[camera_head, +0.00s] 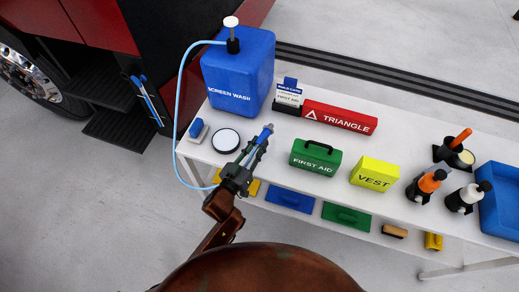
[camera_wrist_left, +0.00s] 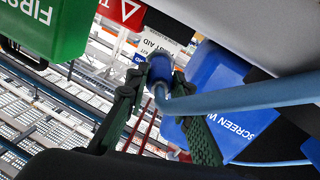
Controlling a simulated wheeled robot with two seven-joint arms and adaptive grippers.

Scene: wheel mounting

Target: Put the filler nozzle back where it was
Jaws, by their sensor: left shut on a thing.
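The filler nozzle (camera_head: 266,131) is blue with a grey tip and is held in my left gripper (camera_head: 255,152) over the white table, left of the first aid box. Its tip points up and to the right in the head view. In the left wrist view the blue nozzle (camera_wrist_left: 160,72) sits between the two dark green fingers (camera_wrist_left: 160,95). A light blue hose (camera_head: 177,110) loops from the pump top of the blue screen wash container (camera_head: 238,75) down to the gripper; it crosses the wrist view (camera_wrist_left: 245,98). My right gripper is not in view.
On the white table (camera_head: 410,153) stand a round white-topped item (camera_head: 225,140), a green first aid box (camera_head: 315,158), a yellow vest box (camera_head: 374,173), a red triangle box (camera_head: 340,118) and several bottles at the right. A red vehicle (camera_head: 100,25) stands left.

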